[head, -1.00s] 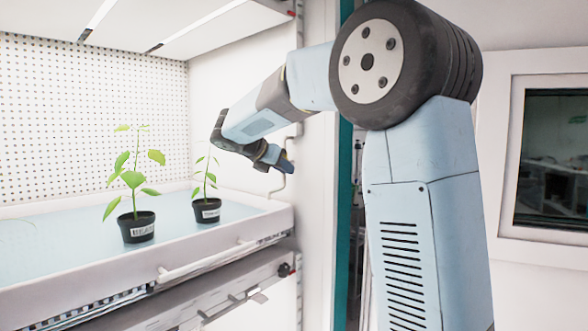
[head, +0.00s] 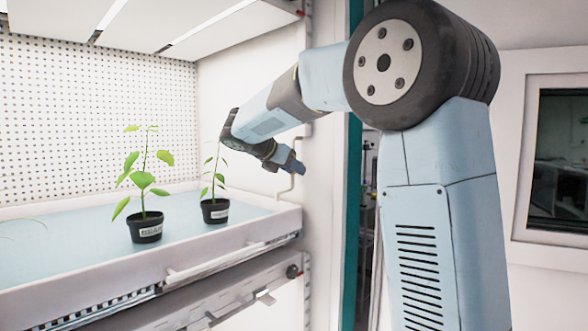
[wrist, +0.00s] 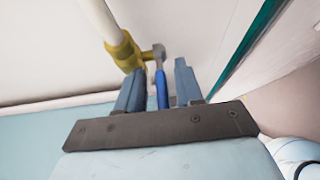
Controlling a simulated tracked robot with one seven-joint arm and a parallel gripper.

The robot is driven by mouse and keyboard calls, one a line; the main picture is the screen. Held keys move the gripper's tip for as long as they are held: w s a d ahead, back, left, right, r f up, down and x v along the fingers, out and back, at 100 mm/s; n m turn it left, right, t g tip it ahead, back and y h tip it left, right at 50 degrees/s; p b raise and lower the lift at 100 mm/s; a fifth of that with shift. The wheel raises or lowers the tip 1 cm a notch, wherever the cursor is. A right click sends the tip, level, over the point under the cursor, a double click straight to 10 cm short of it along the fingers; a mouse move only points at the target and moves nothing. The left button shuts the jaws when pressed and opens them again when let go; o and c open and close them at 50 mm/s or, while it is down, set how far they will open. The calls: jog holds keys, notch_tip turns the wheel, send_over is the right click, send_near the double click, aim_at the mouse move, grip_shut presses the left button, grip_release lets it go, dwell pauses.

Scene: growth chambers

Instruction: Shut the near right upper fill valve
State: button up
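The valve shows in the wrist view as a yellow body (wrist: 126,52) on a white pipe (wrist: 100,18), with a blue lever handle (wrist: 161,88). My gripper (wrist: 159,80) is open in the wrist view. Its two blue-grey fingers stand on either side of the lever, with gaps visible on both sides. I cannot tell how deep the lever sits between them. In the head view my gripper (head: 292,163) is by the right inner wall of the growth chamber, above the tray's right end. There the valve is hidden or too small to make out.
Two potted seedlings, one nearer (head: 146,228) and one farther right (head: 215,211), stand on the blue-floored tray (head: 75,268) below and left of my arm. A thin pipe (head: 294,184) runs down the wall just below my gripper. Light panels (head: 150,18) hang above.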

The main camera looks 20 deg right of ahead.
jog(key=v, duration=1.3)
jog(key=shift+a+r, duration=0.15)
jog(key=shift+a, duration=0.1)
jog(key=shift+s, duration=0.1)
jog(key=s+d+f+m+y, duration=0.3)
jog(key=s+f+m, duration=0.4)
jog(key=s, duration=0.3)
jog(key=s+d+f+m+y, duration=0.3)
jog(key=s+d+f+m, duration=0.1)
jog(key=s+f+m, duration=0.4)
jog(key=s+d+f+m+y, duration=0.3)
jog(key=s+f+m, duration=0.4)
jog(key=s, duration=0.5)
jog(key=shift+s+d+f+m+g+y, duration=0.4)
jog(key=shift+m+y, duration=0.2)
jog(key=shift+m, duration=0.6)
jog(key=shift+a, duration=0.1)
